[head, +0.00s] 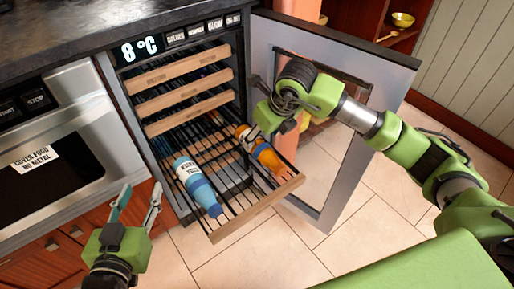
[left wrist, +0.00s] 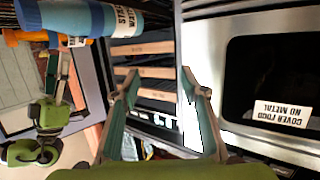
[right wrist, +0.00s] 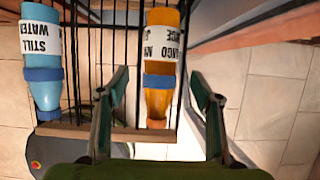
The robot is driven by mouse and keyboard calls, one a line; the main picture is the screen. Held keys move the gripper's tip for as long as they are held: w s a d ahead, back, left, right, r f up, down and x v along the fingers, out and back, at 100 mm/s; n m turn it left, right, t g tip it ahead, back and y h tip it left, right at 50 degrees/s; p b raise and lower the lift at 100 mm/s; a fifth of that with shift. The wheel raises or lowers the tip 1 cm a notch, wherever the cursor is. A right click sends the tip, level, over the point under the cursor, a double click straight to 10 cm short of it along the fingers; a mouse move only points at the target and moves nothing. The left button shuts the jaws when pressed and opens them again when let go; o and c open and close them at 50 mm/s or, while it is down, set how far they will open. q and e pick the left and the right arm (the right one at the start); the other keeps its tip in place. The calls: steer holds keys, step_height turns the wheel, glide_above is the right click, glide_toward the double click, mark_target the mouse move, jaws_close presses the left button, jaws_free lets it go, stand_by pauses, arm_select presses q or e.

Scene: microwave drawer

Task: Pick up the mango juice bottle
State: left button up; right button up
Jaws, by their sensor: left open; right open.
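The mango juice bottle (head: 264,152) is orange with a white label and lies on the pulled-out wire rack (head: 240,222) of the cooler. In the right wrist view the bottle (right wrist: 161,60) shows its label and a blue band, between the lines of my open fingers. My right gripper (right wrist: 158,85) is open and empty; in the head view its hand is near the bottle, its fingertips partly hidden. My left gripper (head: 138,198) is open and empty, left of the rack in front of the oven. It is also open in the left wrist view (left wrist: 159,75).
A blue still water bottle (head: 197,187) lies left of the mango bottle on the same rack. The cooler door (head: 345,150) stands open at the right. An oven (head: 60,145) is at the left. Tiled floor is clear in front of the rack.

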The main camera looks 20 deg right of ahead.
mark_target(259, 141)
steer(key=b+x, duration=0.1)
steer(key=x, duration=0.4)
steer(key=shift+b, duration=0.35)
steer(key=shift+w+f, duration=0.1)
steer(key=shift+f, duration=0.15)
steer(key=c, duration=1.5)
arm_select(q)
step_height(259, 141, up, 9)
steer(key=w+d+t+h, duration=0.1)
steer(key=t, duration=0.3)
steer(key=shift+d+t+h, duration=0.25)
steer(key=shift+t+h, duration=0.05)
steer(key=shift+t, duration=0.1)
steer(key=shift+w+r, duration=0.1)
arm_select(e)
steer(key=shift+r, duration=0.2)
